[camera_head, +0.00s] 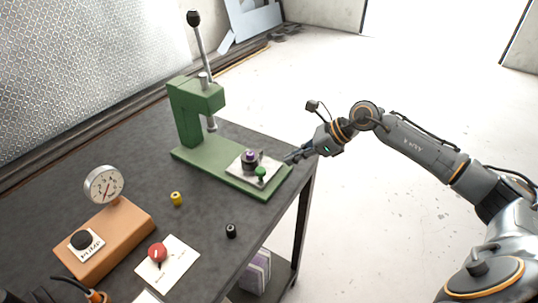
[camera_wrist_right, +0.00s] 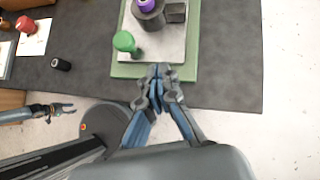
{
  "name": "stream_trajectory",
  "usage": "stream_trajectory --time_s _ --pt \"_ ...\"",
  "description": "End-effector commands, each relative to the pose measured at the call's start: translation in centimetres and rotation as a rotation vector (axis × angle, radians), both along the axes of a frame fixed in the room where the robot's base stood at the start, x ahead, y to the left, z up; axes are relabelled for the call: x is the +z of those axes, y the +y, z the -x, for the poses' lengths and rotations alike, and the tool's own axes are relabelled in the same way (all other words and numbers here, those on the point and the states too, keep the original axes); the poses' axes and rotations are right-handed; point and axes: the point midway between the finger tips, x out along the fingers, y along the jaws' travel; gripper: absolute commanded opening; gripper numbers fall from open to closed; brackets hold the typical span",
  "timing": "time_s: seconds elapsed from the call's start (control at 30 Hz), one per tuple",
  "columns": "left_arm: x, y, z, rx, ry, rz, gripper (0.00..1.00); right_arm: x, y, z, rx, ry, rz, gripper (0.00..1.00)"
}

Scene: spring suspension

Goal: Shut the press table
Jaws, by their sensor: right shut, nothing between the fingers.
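The green press (camera_head: 190,110) stands at the back of the dark table, with a tall black-knobbed lever. Its press table, a pale plate (camera_head: 238,170), lies at the front end of the green base, out from under the ram (camera_head: 211,122). The plate carries a dark cylinder with a purple top (camera_head: 249,159) and a green knob (camera_head: 261,173). My right gripper (camera_head: 287,160) is shut and empty beside the plate's outer end; in the right wrist view (camera_wrist_right: 158,72) its fingertips are close to the plate's edge. Contact is unclear. My left gripper (camera_wrist_right: 68,108) shows small there.
A brown block with a gauge (camera_head: 104,184) and black knob stands at the left. A red knob (camera_head: 157,252) sits on a white card. A yellow piece (camera_head: 177,198) and a black piece (camera_head: 231,230) stand on the table. Open floor lies to the right.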

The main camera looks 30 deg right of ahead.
Motion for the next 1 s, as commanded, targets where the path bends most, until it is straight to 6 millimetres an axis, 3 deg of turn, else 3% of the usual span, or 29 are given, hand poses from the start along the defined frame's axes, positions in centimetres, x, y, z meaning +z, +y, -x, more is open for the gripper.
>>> stream_trajectory --time_s 0.17,0.4,1.0 --pt "1.8 0.0 -0.1 0.000 -0.001 0.000 0.40 -2.3 2.2 -1.8 0.001 0.000 -0.005 0.00" --pt "3.5 -0.3 -1.4 0.001 -0.020 0.004 0.40 -2.3 4.4 -3.9 -0.001 0.001 -0.003 0.00" --pt "3.0 -0.4 -1.3 0.001 -0.018 0.005 0.40 -2.9 5.3 -5.1 -0.002 -0.001 -0.004 0.00"
